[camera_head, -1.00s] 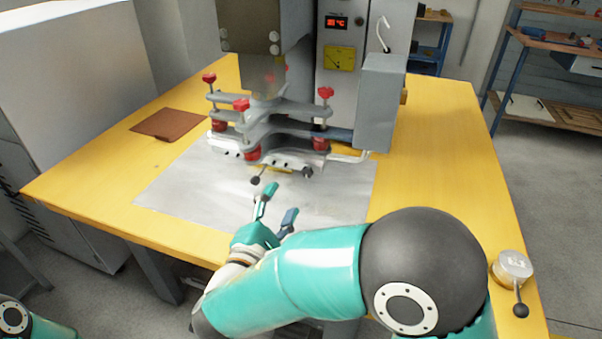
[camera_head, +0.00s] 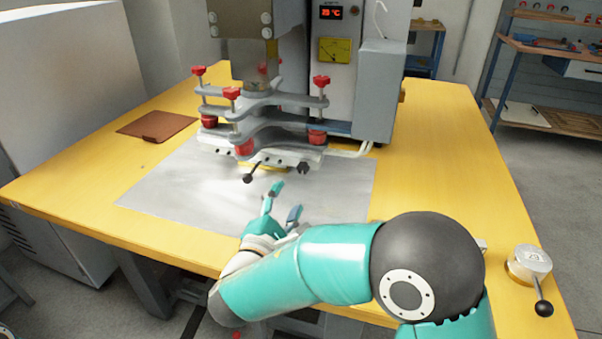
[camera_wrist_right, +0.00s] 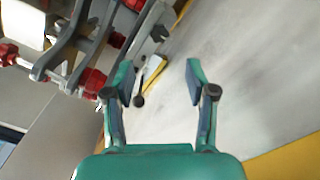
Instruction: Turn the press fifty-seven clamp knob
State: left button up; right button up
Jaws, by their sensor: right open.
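The press (camera_head: 357,60) stands at the back of the yellow table, with a grey clamp frame (camera_head: 285,100) in front. Red knobs top its posts, including a left one (camera_head: 198,70), a front one (camera_head: 231,93) and a right one (camera_head: 321,81). A black ball-ended lever (camera_head: 248,178) and a dark knob (camera_head: 303,168) are on its front lower edge. I cannot read a fifty-seven or tell which is the clamp knob. My right gripper (camera_head: 284,201) is open and empty, in front of the lower edge. In the wrist view the black ball (camera_wrist_right: 138,101) shows between its fingers. My left gripper is out of view.
A grey metal sheet (camera_head: 170,195) lies under the clamp frame. A brown folder (camera_head: 157,125) is at the left. A round silver device with a black ball lever (camera_head: 528,262) sits at the right table edge. The yellow tabletop (camera_head: 440,150) is clear at right.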

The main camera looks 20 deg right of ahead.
aim_at(302, 170)
jog(key=x, duration=1.1)
grip_shut()
